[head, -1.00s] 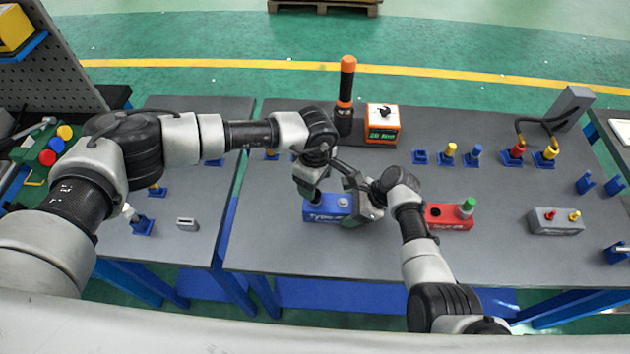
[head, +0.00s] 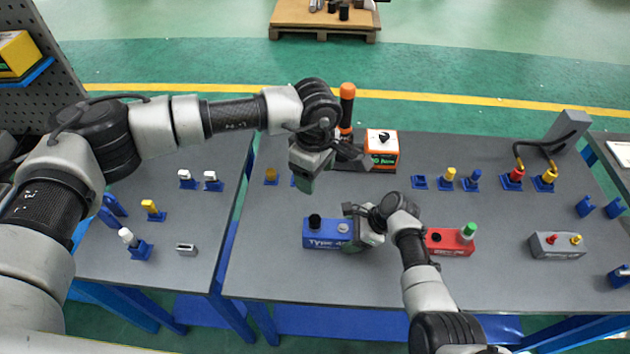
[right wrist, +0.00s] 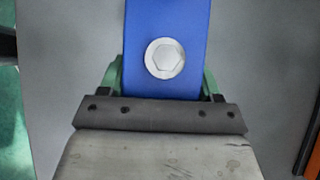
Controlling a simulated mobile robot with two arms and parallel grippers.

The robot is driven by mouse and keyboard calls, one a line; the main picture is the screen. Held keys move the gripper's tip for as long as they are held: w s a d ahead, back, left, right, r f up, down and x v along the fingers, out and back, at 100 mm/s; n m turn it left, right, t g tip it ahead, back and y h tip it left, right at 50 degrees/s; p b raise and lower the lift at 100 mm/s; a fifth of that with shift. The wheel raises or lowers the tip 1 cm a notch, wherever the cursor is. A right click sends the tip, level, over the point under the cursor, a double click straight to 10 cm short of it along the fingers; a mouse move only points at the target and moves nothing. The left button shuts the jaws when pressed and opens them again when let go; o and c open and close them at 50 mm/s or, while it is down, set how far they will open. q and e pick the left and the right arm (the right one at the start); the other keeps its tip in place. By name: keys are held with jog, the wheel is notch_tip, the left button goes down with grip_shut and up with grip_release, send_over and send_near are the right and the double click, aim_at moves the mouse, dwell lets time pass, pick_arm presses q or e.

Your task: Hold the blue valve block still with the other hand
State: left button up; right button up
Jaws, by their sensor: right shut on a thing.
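The blue valve block (head: 322,240), lettered "Type" on its front, stands on the grey table in the head view. A dark round port (head: 314,221) is on its left top and a silver hex plug (head: 343,228) on its right top. My right gripper (head: 362,238) is shut on the block's right end. In the right wrist view its green fingertips flank the blue block (right wrist: 165,20), with the hex plug (right wrist: 164,58) between them. My left gripper (head: 303,182) hangs above and behind the block, apart from it, pointing down; its jaw opening cannot be made out.
A red block (head: 450,242) with a green cap stands right of my right gripper. An orange-and-black box (head: 382,150) and an orange-topped cylinder (head: 346,105) stand behind. A grey block (head: 557,246) is at the right. The table in front of the blue block is clear.

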jog(key=o, duration=1.2)
jog(key=shift+c, duration=0.2)
jog(key=shift+r, duration=0.1)
jog(key=v, duration=1.2)
